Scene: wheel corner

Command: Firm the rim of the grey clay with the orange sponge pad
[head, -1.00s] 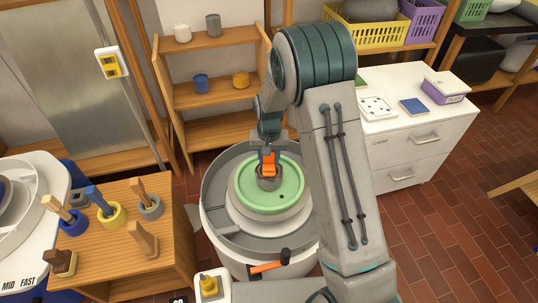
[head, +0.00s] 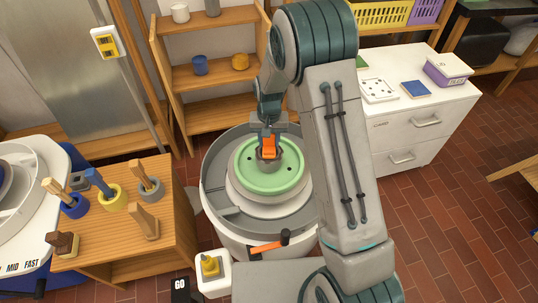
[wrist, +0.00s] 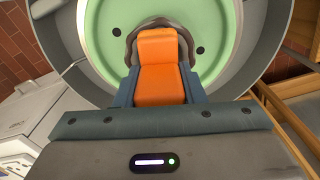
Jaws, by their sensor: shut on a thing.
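The grey clay (head: 268,163) is a small pot form at the middle of the green wheel disc (head: 287,186). In the wrist view its grey rim (wrist: 131,42) curves around the far end of the orange sponge pad (wrist: 160,72). My gripper (head: 268,140) is shut on the orange sponge pad (head: 268,148) and holds it at the clay's rim. In the wrist view the pad's tip overlaps the rim, but I cannot tell how firmly it touches. The pad hides part of the clay.
A wooden stand (head: 120,230) with several tools is at left. A white cabinet (head: 420,140) is at right, and shelves (head: 205,75) are behind.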

